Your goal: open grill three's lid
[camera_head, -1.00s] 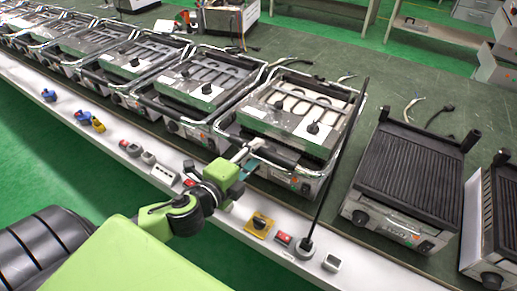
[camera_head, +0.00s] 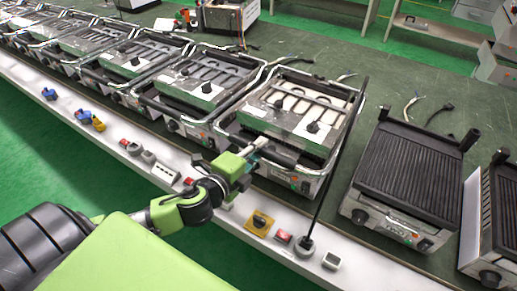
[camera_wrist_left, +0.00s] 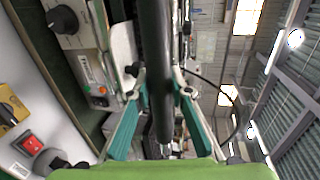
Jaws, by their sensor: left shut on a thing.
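Grill three, which I take to be the grill in front of my left gripper, has a closed lid (camera_head: 300,107) with pale heating-element loops on top. A metal frame and a dark handle bar (camera_head: 287,158) run along its front. My left gripper (camera_head: 258,146) reaches this bar from the front left. In the left wrist view the black handle bar (camera_wrist_left: 154,55) runs between the two teal fingers (camera_wrist_left: 158,105), which are shut on it. The fingers hide part of the bar in the head view. My right gripper is not in view.
A similar grill (camera_head: 197,82) stands close on the left, with more beyond it. An open ribbed grill (camera_head: 407,180) stands to the right. A thin black pole (camera_head: 338,165) rises beside the lid's right side. Switches and a yellow knob plate (camera_head: 259,223) lie along the white bench edge.

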